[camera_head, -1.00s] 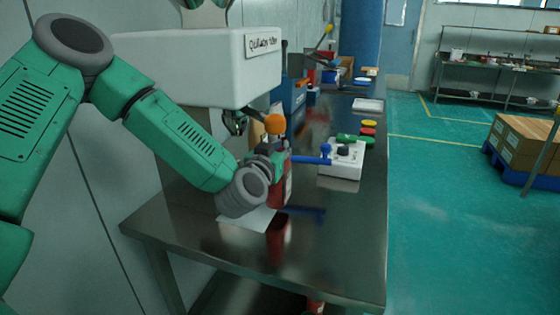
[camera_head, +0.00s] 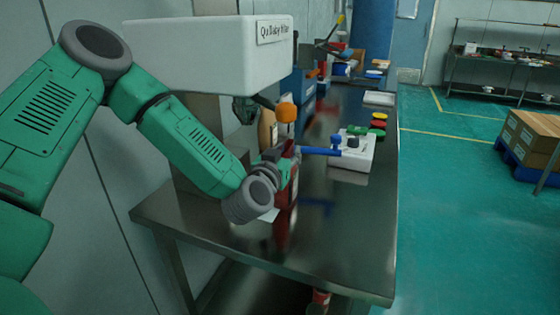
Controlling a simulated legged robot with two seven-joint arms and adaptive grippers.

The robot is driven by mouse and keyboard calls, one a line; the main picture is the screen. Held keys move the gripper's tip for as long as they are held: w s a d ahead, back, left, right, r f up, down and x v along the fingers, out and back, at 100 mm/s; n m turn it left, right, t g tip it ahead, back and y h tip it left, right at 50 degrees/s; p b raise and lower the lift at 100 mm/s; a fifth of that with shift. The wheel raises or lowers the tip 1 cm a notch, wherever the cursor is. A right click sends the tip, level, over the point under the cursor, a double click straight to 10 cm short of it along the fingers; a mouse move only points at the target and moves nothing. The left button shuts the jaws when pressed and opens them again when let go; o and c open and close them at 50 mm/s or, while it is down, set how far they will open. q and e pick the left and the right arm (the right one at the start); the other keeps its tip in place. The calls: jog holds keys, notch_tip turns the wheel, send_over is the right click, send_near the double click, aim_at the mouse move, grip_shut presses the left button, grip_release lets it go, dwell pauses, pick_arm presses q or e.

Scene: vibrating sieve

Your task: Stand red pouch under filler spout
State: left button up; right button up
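The red pouch (camera_head: 293,190) is at the near part of the steel table, partly hidden behind my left wrist. My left gripper (camera_head: 284,164) is at the pouch's upper part, below the filler. Its fingers are mostly hidden by the wrist, so their grip does not show clearly. The white filler housing (camera_head: 205,62) overhangs the table. The pouch's exact alignment with the spout cannot be told. My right gripper is not in view.
A white control box (camera_head: 352,153) with a blue lever (camera_head: 320,151) stands right of the gripper. Red, yellow and green buttons (camera_head: 379,123) lie behind it. The steel table's (camera_head: 340,250) front right is bare. Boxes (camera_head: 530,138) sit on a pallet at the right.

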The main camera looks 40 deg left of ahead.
pick_arm(q)
jog(key=v, duration=1.1)
